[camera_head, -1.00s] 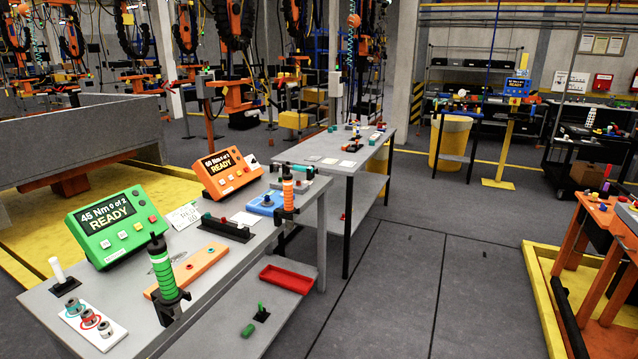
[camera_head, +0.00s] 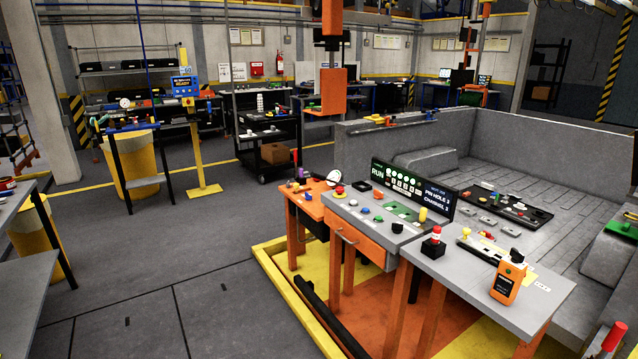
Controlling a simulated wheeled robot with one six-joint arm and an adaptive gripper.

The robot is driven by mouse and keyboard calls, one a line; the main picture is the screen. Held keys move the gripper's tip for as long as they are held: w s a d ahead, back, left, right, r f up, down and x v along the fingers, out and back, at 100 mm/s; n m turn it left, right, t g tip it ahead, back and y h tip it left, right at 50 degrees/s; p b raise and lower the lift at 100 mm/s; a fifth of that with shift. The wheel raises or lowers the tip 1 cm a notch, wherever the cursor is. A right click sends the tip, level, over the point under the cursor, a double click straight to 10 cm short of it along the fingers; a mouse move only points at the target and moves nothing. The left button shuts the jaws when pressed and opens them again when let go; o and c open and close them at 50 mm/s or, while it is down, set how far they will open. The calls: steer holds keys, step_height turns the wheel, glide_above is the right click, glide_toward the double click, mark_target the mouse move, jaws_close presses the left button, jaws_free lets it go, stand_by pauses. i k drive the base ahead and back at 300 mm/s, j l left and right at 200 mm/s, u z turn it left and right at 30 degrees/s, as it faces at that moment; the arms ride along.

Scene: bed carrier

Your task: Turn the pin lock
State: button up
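I cannot tell for sure which item is the pin lock. A grey console on an orange table holds a dark display (camera_head: 413,190) reading "RUN", "PIN HOLE 3" and "CHANNEL 3". Several small coloured knobs and buttons sit on the console top (camera_head: 355,222). An orange handheld device (camera_head: 508,277) stands on the same table. My gripper is not in view.
A low grey-walled truck bed (camera_head: 400,138) lies behind the console. A yellow kerb (camera_head: 290,300) and a black bar (camera_head: 330,318) border the orange table. A black cart (camera_head: 265,140) and a yellow bin (camera_head: 132,165) stand further back. The grey floor at left centre is clear.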

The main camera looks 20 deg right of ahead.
mark_target(377, 194)
steer(key=i+j+z, duration=0.7)
steer(key=j+z, duration=0.15)
steer(key=i+j+z, duration=0.25)
steer(key=j+z, duration=0.3)
steer(key=j, duration=0.2)
steer(key=i+j+z, duration=0.25)
steer(key=j, duration=0.2)
steer(key=k, duration=0.1)
